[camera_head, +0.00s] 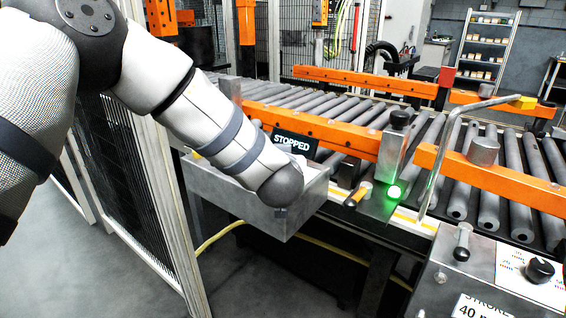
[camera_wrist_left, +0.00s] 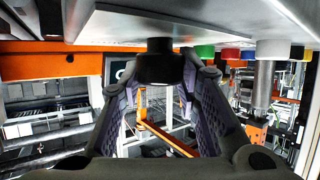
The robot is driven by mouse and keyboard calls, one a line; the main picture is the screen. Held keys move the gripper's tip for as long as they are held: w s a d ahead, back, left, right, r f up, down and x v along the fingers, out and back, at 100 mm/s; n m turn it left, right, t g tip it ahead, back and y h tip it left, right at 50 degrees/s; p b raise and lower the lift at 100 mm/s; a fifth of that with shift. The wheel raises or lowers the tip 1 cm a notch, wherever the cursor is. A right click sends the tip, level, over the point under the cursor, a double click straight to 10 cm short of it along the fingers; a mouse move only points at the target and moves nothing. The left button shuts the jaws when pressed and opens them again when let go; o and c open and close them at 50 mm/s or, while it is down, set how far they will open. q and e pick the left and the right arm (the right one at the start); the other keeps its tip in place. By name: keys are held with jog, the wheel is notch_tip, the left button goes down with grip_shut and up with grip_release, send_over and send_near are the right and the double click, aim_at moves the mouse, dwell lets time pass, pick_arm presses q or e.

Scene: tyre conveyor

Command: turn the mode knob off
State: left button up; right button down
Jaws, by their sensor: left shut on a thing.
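A black knob (camera_wrist_left: 160,64) sticks out from a pale grey panel (camera_wrist_left: 200,24) in the left wrist view. My left gripper (camera_wrist_left: 163,78) has a finger on each side of this knob and is shut on it. The knob's pointer and any markings are hidden, so its setting cannot be read. In the head view my left arm reaches to a grey metal control box, whose side (camera_head: 255,213) shows. The arm covers the box's face, and my left gripper and the knob are hidden there. My right gripper is in neither view.
Several coloured buttons, including a green one (camera_wrist_left: 205,51), stand beside the held knob. A "STOPPED" display (camera_head: 291,141) is behind my arm, by the roller conveyor (camera_head: 340,108). A green lamp (camera_head: 393,192) glows. Another black knob (camera_head: 540,270) is at right. A mesh fence (camera_head: 125,170) stands at left.

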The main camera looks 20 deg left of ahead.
pick_arm(q)
jog(key=o, duration=1.2)
jog(key=shift+s, duration=0.1)
jog(key=v, duration=1.1)
jog(key=shift+s+r, duration=0.25)
jog(key=shift+s, duration=0.1)
